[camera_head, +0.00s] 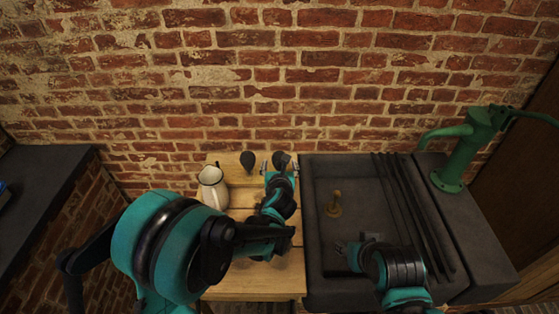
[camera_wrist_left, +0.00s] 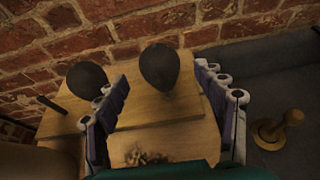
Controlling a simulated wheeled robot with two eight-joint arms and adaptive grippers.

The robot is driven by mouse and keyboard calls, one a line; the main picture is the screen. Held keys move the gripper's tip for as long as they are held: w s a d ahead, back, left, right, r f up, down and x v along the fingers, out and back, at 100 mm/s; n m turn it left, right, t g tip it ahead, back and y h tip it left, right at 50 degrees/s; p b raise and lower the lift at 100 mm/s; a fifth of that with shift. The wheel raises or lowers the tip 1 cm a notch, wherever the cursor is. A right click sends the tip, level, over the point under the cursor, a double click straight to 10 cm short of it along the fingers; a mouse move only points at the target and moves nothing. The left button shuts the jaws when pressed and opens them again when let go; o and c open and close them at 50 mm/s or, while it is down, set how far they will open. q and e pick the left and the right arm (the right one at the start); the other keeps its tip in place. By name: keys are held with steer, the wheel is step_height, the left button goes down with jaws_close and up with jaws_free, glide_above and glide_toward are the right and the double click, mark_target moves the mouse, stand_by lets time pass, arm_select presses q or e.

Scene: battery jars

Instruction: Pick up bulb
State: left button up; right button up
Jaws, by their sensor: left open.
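Two dark, rounded bulbs stand at the back of the wooden table (camera_head: 225,265), near the brick wall. In the head view, the left bulb (camera_head: 247,160) is clear and the right bulb (camera_head: 280,157) is partly covered by my left gripper (camera_head: 279,165). In the left wrist view, my left gripper (camera_wrist_left: 168,88) is open and empty. The right bulb (camera_wrist_left: 160,67) shows between its fingers, farther off; the left bulb (camera_wrist_left: 87,80) is beside the left finger, partly overlapped by it. My right gripper (camera_head: 352,247) is over the sink; its jaw state is unclear.
A white pitcher (camera_head: 213,186) stands on the table's left. The dark stone sink (camera_head: 311,225) to the right holds a brown knobbed piece (camera_head: 334,204). A green hand pump (camera_head: 458,158) stands beyond it. Small brown bits (camera_wrist_left: 146,155) lie on the wood near the gripper.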

mark_target(280, 164)
arm_select(q)
steer(key=b+x, duration=0.1)
steer(key=x, duration=0.2)
steer(key=b+x, duration=0.1)
steer(key=x, duration=0.1)
steer(key=shift+w+f, duration=0.2)
steer(key=shift+f, duration=0.3)
steer(key=shift+s+r, duration=0.1)
steer(key=shift+c, duration=0.6)
steer(key=c, duration=0.9)
